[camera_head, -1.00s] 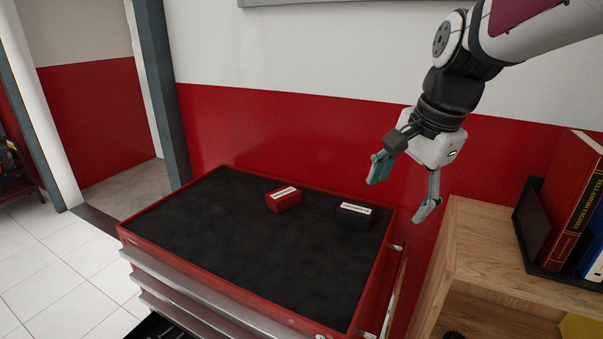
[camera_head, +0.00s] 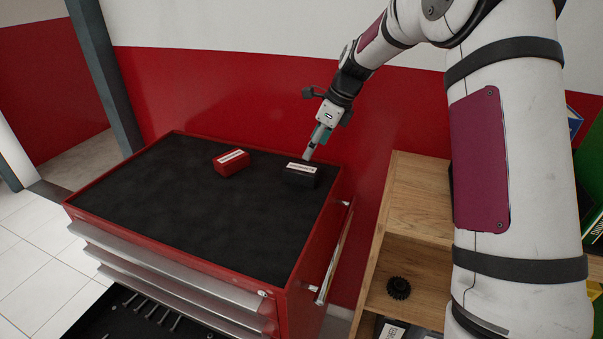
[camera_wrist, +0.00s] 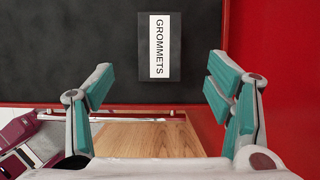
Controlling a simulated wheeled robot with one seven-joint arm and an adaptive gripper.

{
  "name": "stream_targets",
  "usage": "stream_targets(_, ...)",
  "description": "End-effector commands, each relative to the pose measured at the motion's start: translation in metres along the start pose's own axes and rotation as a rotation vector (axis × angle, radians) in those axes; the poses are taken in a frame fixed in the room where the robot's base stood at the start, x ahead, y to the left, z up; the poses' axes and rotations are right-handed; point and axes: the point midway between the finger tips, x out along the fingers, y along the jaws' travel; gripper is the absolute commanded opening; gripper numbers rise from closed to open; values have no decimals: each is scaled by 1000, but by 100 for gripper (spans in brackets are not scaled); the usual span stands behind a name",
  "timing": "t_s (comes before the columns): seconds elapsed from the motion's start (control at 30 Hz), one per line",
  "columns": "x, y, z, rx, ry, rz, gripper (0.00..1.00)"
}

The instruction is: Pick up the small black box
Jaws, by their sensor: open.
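The small black box (camera_head: 301,174) lies near the right edge of the black top of the red tool cabinet in the head view. In the wrist view the black box (camera_wrist: 174,47) shows a white label reading "GROMMETS". My gripper (camera_head: 308,155) is above and just behind the box in the head view, fingers pointing down toward it. In the wrist view my gripper (camera_wrist: 161,88) is open, with its green-padded fingers apart. The box appears ahead of the gap between them, not between the pads. The height between fingertips and box is hard to tell.
A red box (camera_head: 231,163) with a white label lies left of the black box. The tool cabinet (camera_head: 180,205) top is otherwise clear. A wooden shelf (camera_head: 413,200) stands at the right, and a red and white wall is close behind.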

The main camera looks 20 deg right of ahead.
Motion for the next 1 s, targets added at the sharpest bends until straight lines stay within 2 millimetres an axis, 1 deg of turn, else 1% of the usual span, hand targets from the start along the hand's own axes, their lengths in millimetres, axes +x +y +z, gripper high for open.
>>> stream_targets(0.03,11,1,-1,0,1,5,73)
stream_targets(0.2,36,1,-1,-1,2,2,73)
stream_targets(0.47,54,1,0,-1,1,2,73)
stream_targets(0.7,87,2,0,-2,1,3,73)
stream_targets(0.83,97,1,0,-2,1,1,73)
stream_targets(1.0,98,0,0,-3,1,0,73)
